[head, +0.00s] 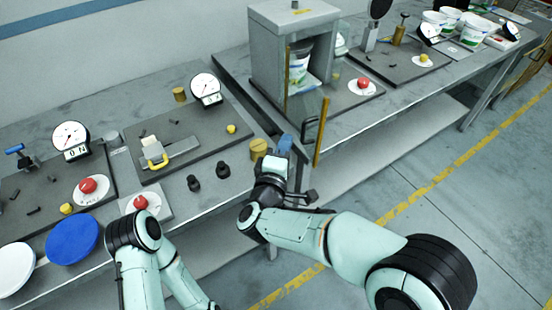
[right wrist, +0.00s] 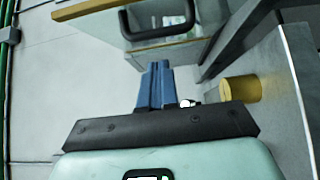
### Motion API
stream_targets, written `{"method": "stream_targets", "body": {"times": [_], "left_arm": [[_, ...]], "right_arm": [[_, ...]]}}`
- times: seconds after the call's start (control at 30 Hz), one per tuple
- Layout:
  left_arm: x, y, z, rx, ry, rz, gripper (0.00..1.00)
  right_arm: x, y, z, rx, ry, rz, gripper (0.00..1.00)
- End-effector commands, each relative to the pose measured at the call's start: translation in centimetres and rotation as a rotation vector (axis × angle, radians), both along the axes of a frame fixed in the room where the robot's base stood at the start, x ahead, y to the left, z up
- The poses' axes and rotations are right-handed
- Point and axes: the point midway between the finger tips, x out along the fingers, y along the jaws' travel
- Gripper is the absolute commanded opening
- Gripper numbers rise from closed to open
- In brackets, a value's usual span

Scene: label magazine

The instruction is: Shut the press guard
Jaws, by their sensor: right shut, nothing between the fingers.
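The press (head: 268,68) is a grey box housing with an open front on the bench; a white and green tub (head: 299,62) stands inside. Its guard (head: 321,132) is a clear panel with yellow-orange edges, swung open and sticking out past the bench front. A black bar handle (head: 310,128) is on the guard. My right gripper (head: 284,146), with blue fingers, is shut and empty, just left of the handle and apart from it. In the right wrist view the fingers (right wrist: 155,84) point towards the handle (right wrist: 158,18) and the guard's edge (right wrist: 84,9). My left gripper is out of sight.
A yellow cylinder (head: 258,148) is at the bench edge close to my right gripper. Two black knobs (head: 208,177), a clamp fixture (head: 165,150) and a dial gauge (head: 206,88) are to its left. A red button (head: 363,84) is beside the press. The floor in front is free.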

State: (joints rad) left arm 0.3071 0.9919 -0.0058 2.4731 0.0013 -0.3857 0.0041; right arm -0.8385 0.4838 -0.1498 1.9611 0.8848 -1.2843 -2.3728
Motion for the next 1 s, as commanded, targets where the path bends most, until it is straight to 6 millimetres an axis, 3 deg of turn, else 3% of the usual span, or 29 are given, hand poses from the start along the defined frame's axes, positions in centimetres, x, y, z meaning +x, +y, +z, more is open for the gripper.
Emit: {"method": "stream_targets", "body": {"times": [0.2,0.67,1.0], "left_arm": [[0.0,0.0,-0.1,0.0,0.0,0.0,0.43],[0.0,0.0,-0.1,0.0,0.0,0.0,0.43],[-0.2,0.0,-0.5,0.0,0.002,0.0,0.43]], "right_arm": [[1.2,-2.0,0.0,0.001,0.0,0.001,0.0],[1.4,-2.4,0.0,0.001,0.0,0.002,0.0],[1.6,-4.2,0.0,0.002,0.0,0.062,0.0]]}}
